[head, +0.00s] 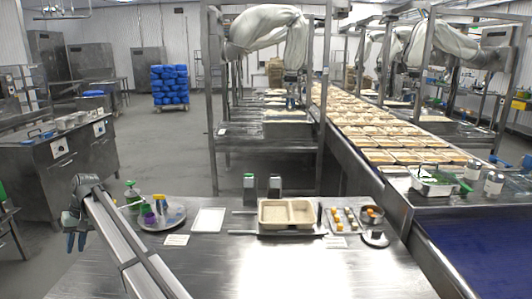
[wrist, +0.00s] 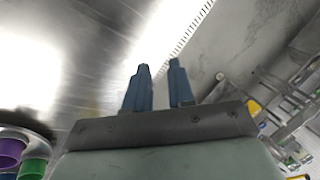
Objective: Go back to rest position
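My gripper (head: 76,240) is at the left edge of the steel table in the head view, with its blue fingers pointing down. In the wrist view, its two blue fingers (wrist: 159,88) stand apart with a clear gap between them and nothing held. The steel table (head: 245,268) fills the lower part of the head view. A beige two-compartment tray (head: 287,229) sits at the table's back middle.
A round plate (head: 160,222) with coloured cups stands at the table's back left, beside a green bottle (head: 132,192). A white board (head: 208,220) lies to its right. Small food items and bowls sit at the back right. The table's front is clear. A conveyor (head: 470,262) runs at right.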

